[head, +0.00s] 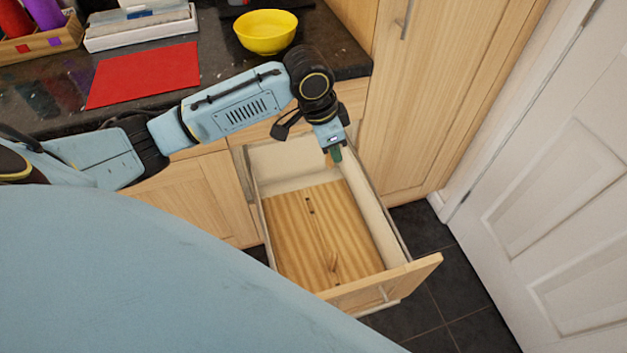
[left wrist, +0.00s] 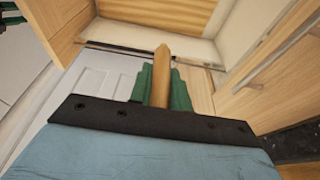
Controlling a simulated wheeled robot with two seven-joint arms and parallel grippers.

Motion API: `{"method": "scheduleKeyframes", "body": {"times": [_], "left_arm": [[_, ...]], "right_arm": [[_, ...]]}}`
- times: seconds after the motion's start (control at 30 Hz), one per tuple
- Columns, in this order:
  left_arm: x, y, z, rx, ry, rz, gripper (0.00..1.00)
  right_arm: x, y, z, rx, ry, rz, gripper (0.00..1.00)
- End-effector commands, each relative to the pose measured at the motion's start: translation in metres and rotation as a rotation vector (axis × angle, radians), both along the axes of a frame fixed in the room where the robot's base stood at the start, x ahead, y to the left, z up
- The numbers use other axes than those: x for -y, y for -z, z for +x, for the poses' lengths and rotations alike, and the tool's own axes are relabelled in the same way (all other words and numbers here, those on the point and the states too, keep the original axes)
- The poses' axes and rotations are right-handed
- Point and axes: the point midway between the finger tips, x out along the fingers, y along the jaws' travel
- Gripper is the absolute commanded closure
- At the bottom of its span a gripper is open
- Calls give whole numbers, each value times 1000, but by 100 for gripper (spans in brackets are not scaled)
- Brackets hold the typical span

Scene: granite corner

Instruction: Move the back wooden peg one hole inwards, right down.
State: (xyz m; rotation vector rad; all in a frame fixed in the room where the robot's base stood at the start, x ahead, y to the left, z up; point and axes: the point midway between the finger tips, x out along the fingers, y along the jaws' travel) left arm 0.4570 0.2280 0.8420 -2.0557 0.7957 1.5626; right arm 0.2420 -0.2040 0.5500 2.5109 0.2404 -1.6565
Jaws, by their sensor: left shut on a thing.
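My left gripper (head: 335,154) is above the back part of the open drawer (head: 367,198). Its green fingers are shut on a wooden peg (left wrist: 161,78), which sticks out past the fingertips with a pointed end in the left wrist view. In the head view the fingers hide most of the peg. The wooden board (head: 300,232) lies in the drawer, with a few small dark holes or marks along its middle. The held peg appears clear of the board. Whether another peg stands near the board's front is too small to tell. My right gripper is not in view.
The drawer's walls and front panel (head: 420,268) surround the board. A tall cupboard (head: 415,110) stands close to the right of my gripper. On the dark counter are a yellow bowl (head: 266,33), a red mat (head: 145,75) and a white tray (head: 140,32).

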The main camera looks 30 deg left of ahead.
Motion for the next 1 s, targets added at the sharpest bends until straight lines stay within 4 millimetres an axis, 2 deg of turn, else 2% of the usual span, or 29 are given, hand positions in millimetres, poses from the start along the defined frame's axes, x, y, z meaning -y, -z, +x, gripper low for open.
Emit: {"method": "scheduleKeyframes", "body": {"times": [0.03,0.1,0.3,0.5,0.7,1.0], "left_arm": [[-5,32,2,-4,41,2,100],[-11,58,5,-4,105,2,100],[-29,133,12,-2,280,2,100],[-48,190,18,-1,412,1,100],[-58,215,21,0,480,1,100],[-60,216,21,1,495,0,100]], "right_arm": [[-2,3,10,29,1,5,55],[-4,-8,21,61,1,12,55],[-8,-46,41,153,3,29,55],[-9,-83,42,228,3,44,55],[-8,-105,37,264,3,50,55],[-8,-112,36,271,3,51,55]]}}
